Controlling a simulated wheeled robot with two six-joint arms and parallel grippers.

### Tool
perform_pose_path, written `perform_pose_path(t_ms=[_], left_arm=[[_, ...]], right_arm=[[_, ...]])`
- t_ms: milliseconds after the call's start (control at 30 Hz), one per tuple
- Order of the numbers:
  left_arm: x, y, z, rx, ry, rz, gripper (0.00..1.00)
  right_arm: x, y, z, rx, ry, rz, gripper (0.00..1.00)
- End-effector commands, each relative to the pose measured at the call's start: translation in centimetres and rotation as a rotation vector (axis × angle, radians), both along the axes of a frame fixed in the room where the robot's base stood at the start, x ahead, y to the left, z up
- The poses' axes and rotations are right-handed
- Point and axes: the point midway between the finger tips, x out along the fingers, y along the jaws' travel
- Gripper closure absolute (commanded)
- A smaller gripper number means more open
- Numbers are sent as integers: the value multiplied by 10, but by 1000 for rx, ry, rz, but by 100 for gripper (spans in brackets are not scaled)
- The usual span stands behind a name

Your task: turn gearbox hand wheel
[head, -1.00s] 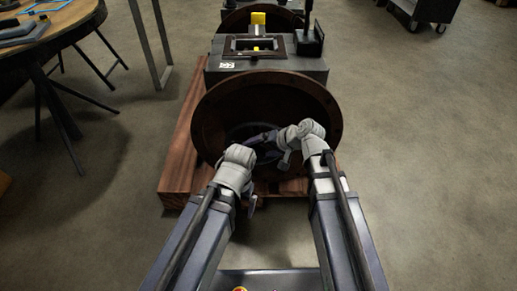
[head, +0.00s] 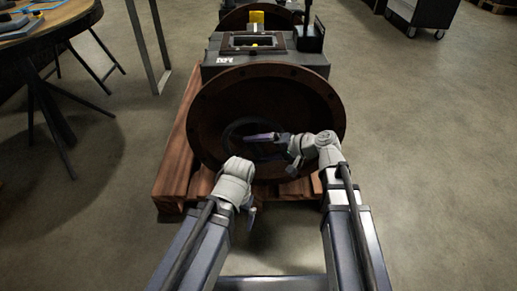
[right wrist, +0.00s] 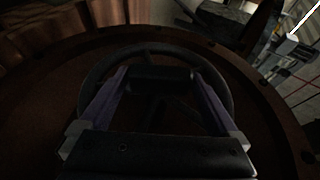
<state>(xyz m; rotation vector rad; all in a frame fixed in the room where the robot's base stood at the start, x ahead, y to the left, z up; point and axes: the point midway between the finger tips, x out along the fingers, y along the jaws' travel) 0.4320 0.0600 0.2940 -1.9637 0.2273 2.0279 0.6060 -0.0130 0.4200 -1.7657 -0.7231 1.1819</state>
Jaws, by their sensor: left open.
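The dark round hand wheel (head: 232,130) sits inside the rusty round bell housing (head: 208,102) of the gearbox, faint in shadow in the head view. In the right wrist view the wheel's rim (right wrist: 150,49) arcs around and beyond the finger tips. My right gripper (head: 250,137) reaches into the housing in front of the wheel. In the right wrist view its two fingers (right wrist: 157,76) are spread apart with a dark part of the wheel showing between the tips; contact cannot be told. My left gripper (head: 250,215) is open and empty, low in front of the housing.
The gearbox (head: 300,66) stands on a reddish wooden pallet (head: 176,165). A round table (head: 65,22) with thin dark legs is at the upper left, beside a metal frame (head: 136,40). A dark wheeled cabinet (head: 425,12) is at the upper right. The floor on the right is clear.

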Motion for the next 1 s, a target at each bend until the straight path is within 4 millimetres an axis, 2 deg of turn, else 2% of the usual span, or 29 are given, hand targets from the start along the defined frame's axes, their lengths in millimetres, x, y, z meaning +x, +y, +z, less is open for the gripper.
perform_pose_path(t_ms=[267, 700, 1000], left_arm=[[0, 0, 1, 0, 0, 0, 0], [0, 0, 29, 0, 0, 0, 0], [0, 0, 33, 0, 0, 0, 0]], right_arm=[[0, -1, 1, 0, 0, -1, 0], [-24, -52, 29, 0, -1, -3, 0], [-30, -64, 33, 0, 0, 0, 0]])
